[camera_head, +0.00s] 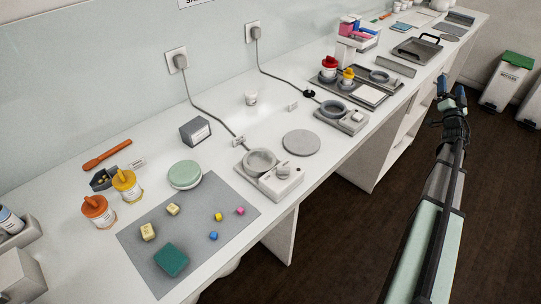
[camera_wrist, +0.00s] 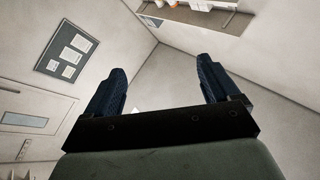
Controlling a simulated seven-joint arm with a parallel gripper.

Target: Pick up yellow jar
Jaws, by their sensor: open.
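A white jar with a yellow lid, the yellow jar (camera_head: 128,188), stands upright on the near left of the bench, next to an orange-lidded jar (camera_head: 100,213). A second yellow-topped jar (camera_head: 347,78) stands on a dark tray farther along, beside a red-topped jar (camera_head: 329,66). My gripper (camera_head: 451,93) is raised over the floor to the right of the bench, apart from all jars. In the wrist view my gripper (camera_wrist: 161,78) is open and empty, with blue fingers spread; no yellow jar can be made out there.
A grey mat (camera_head: 190,237) holds several small blocks and a green block (camera_head: 171,260). A round green-lidded container (camera_head: 185,175), a grey box (camera_head: 195,131) and a scale-like device (camera_head: 270,172) stand nearby. Cables (camera_head: 208,112) cross the bench. Bins (camera_head: 507,80) stand at right.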

